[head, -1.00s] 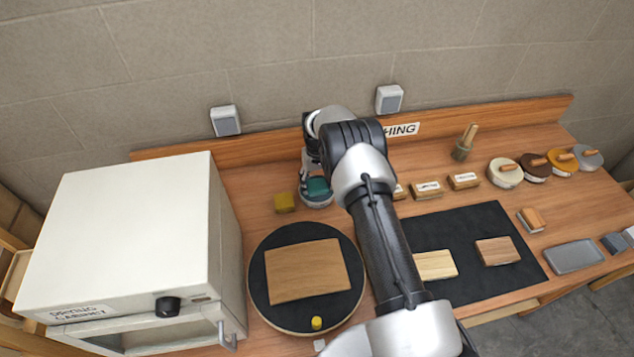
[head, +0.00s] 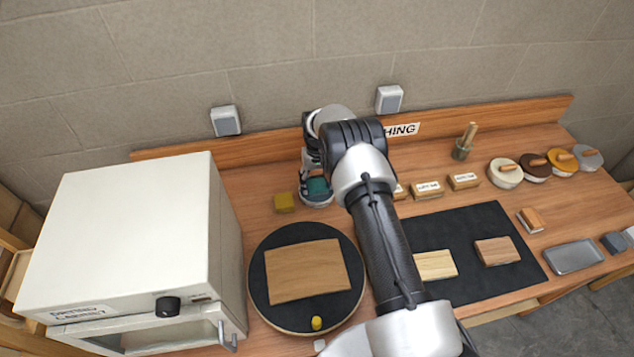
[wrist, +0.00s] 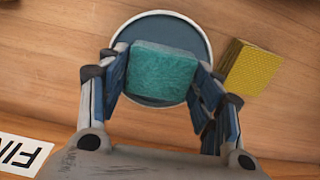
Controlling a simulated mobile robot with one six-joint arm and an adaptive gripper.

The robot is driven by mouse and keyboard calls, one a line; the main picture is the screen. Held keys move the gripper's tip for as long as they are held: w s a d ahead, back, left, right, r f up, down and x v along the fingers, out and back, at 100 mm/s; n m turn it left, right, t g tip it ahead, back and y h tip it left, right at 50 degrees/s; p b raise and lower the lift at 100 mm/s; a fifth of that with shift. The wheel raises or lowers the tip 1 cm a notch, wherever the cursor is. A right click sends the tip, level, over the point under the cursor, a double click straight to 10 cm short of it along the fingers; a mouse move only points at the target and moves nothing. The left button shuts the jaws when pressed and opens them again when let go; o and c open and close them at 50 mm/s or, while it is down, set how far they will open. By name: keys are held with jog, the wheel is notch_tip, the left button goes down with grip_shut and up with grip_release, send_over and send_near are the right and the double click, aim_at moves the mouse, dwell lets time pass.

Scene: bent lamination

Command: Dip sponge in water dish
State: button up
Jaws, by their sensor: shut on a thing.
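The teal sponge (wrist: 161,73) is held between the two fingers of my gripper (wrist: 160,82) in the wrist view. It lies over the round water dish (wrist: 161,16), which has a pale rim and a dark blue-grey inside. In the head view the sponge (head: 318,188) shows within the dish outline (head: 317,203), partly hidden by my gripper (head: 316,180). The sponge is within the rim as seen from above; how deep it sits in the water I cannot tell.
A yellow block (head: 284,202) stands just beside the dish. A round black turntable (head: 262,262) with a wooden board (head: 305,271) is in front. A white drying cabinet (head: 130,235) is at left. Small labelled wooden blocks (head: 427,189) and a dark mat (head: 490,222) are at right.

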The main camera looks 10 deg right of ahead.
jog(key=shift+r, duration=1.4)
jog(key=shift+r+p, duration=0.95)
jog(key=shift+r, duration=1.55)
